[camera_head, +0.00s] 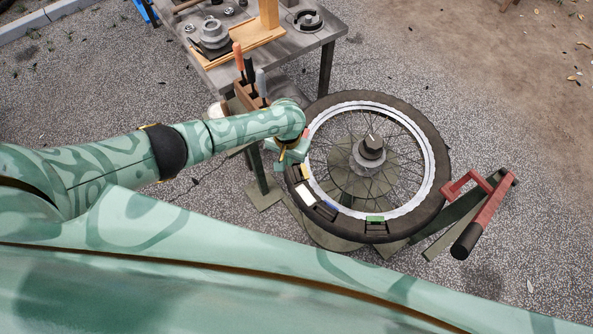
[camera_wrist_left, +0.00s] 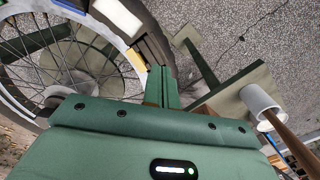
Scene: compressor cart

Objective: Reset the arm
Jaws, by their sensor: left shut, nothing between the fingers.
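My left arm reaches in from the left in the head view. Its gripper (camera_head: 287,158) is at the left edge of a spoked wheel with a black tyre (camera_head: 432,135). In the left wrist view the green fingers (camera_wrist_left: 160,84) are together with nothing between them, beside the tyre and its clips. I cannot tell whether they touch the tyre. A white clip (camera_head: 305,194) and a green clip (camera_head: 375,219) sit on the tyre's near side. My right gripper is not in view.
A grey metal workbench (camera_head: 335,28) stands behind, with metal parts on it. A wooden tool holder (camera_head: 240,100) with several handled tools is close beside my left wrist. A red-handled bar (camera_head: 485,215) sticks out at the right. Gravel ground at the right is open.

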